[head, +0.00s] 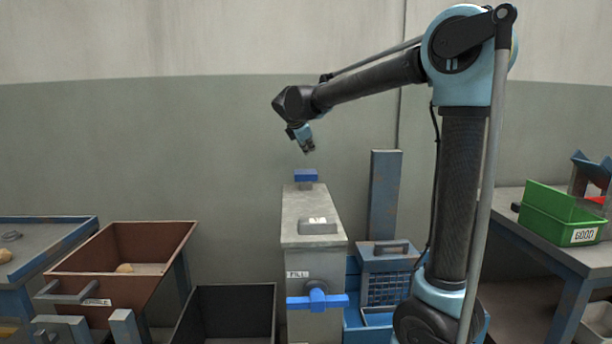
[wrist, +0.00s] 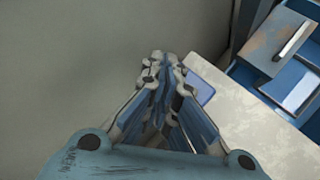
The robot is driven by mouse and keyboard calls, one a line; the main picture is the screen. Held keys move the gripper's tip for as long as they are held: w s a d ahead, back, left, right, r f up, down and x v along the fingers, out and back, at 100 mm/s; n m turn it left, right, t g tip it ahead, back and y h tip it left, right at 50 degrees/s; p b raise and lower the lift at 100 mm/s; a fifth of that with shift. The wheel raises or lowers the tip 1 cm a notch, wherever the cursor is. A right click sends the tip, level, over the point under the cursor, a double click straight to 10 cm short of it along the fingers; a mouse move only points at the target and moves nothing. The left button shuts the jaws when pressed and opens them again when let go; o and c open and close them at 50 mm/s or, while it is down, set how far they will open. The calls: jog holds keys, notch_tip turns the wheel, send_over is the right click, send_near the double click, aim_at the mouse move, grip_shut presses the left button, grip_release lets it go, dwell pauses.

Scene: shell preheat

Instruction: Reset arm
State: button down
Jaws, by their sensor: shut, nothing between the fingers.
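My gripper (head: 308,149) hangs at the end of my raised arm, above the back end of a grey metal cabinet (head: 311,240). It points down and is shut with nothing in it. In the wrist view my gripper (wrist: 163,62) shows its fingertips together, and the cabinet's pale top (wrist: 240,125) lies below and to the right. A small blue block (head: 306,176) stands at the back of the cabinet, below my fingertips and apart from them. It shows partly behind my fingers in the wrist view (wrist: 201,88).
A blue valve handle (head: 317,300) sits on the cabinet front under a "FILL" label. A rusty bin (head: 120,295) and a dark bin (head: 228,318) stand left. A blue unit with a grey handled lid (head: 388,262) stands right. A green "GOOD" bin (head: 550,228) is on the right table (head: 590,258).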

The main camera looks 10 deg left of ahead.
jog(key=s+d+f+m+g, duration=0.1)
jog(key=s+d+f+m, duration=0.25)
jog(key=s+d, duration=0.4)
jog(key=s+d+f+m+g, duration=0.25)
jog(key=s+d+m, duration=0.2)
jog(key=d, duration=0.55)
jog(key=s+d+f+m+g, duration=0.1)
jog(key=s+d+f+m, duration=0.4)
jog(key=d, duration=0.4)
jog(key=s+d+f+m, duration=0.2)
jog(key=s+f+m, duration=0.1)
jog(key=s+f, duration=0.2)
jog(key=s+d+f+m+g+y, duration=0.1)
jog(key=s+f+m, duration=0.3)
jog(key=s, duration=0.6)
jog(key=s+d+f+m+g+y, duration=0.1)
jog(key=s+d+f+m, duration=0.3)
jog(key=s+f, duration=0.4)
jog(key=shift+f, duration=0.2)
jog(key=shift+w+f, duration=0.2)
jog(key=shift+w, duration=0.2)
